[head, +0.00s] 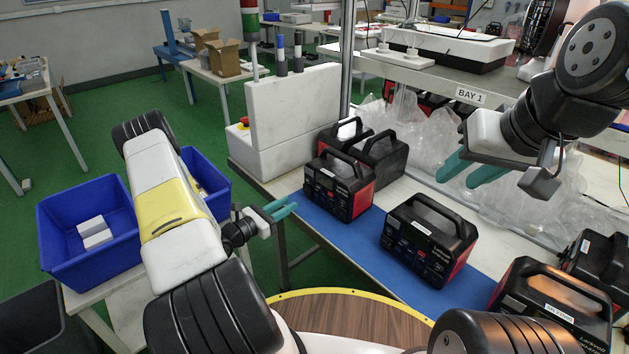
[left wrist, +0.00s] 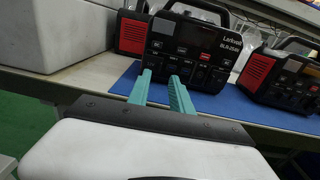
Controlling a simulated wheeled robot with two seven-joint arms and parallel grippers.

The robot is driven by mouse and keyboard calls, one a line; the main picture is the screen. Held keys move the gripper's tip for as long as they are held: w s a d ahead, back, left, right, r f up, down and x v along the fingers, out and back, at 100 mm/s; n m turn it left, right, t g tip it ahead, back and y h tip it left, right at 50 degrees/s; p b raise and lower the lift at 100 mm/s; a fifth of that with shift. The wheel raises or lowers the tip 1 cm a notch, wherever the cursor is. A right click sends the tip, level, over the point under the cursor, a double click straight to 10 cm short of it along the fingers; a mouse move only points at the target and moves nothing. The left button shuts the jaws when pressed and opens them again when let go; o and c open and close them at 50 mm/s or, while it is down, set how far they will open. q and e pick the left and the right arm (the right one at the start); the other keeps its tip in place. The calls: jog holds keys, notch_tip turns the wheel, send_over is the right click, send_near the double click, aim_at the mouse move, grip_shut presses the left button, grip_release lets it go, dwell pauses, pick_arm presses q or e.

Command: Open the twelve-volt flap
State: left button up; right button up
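A black and red power station (head: 338,184) with a carry handle stands upright on the blue mat; its front panel faces me. It also shows in the left wrist view (left wrist: 185,45), with dark ports and covers low on its front. My right gripper (head: 470,170) is open and empty, raised at the right above the bench.
A second power station (head: 428,240) stands to the right on the blue mat (head: 462,296). More stand behind and at the right edge. A white block (head: 292,112) stands at the bench's left end.

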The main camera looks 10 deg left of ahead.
aim_at(306, 191)
pick_arm(q)
jog(key=x, duration=0.7)
jog(key=shift+w+d, duration=0.1)
jog(key=shift+d, duration=0.05)
jog(key=shift+c, duration=0.3)
grip_shut()
dwell(1.0)
